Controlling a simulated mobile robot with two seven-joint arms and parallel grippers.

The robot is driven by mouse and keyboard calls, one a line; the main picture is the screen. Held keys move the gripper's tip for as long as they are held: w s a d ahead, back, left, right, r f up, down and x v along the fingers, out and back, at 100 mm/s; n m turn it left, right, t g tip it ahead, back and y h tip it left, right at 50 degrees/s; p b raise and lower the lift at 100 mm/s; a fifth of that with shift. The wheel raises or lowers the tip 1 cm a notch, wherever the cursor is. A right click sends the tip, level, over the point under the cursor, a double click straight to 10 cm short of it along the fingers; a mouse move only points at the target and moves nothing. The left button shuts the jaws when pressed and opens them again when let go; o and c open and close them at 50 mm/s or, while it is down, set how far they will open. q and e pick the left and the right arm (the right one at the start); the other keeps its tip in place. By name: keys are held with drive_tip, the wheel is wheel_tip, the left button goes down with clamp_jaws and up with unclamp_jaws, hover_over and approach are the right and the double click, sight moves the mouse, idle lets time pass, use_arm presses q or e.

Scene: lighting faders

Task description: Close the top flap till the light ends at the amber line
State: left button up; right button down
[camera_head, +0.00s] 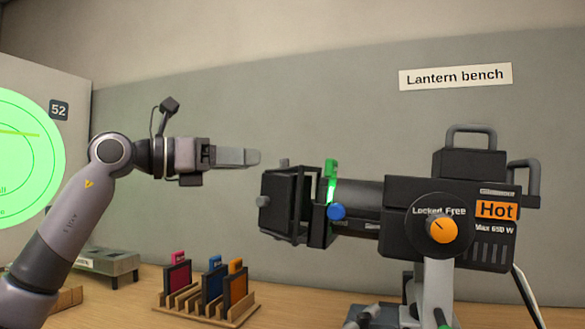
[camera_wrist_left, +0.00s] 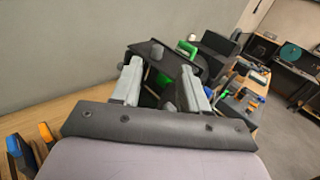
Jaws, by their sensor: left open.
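The black lantern (camera_head: 410,215) lies level at the right of the head view, its flap end facing left. The black flaps (camera_head: 285,208) stand at that end. A small grey knob (camera_head: 284,162) shows at their top edge, apparently on the top flap. My left gripper (camera_head: 257,158) is open, just left of and slightly above this knob.
A blue knob (camera_head: 336,212) and green handle (camera_head: 331,170) sit behind the flaps. An orange knob (camera_head: 444,229) is on the lantern's side. A wooden rack (camera_head: 205,309) of coloured frames stands below. A sign (camera_head: 62,110) reads 52. Air above the lantern's front is clear.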

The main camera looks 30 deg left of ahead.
use_arm(q)
drive_tip(key=shift+r+x, duration=0.2)
drive_tip(key=shift+x, duration=3.3)
drive_tip(key=shift+a, duration=0.15)
drive_tip(key=shift+w+p, duration=0.1)
drive_tip(key=shift+p, duration=0.2)
clamp_jaws()
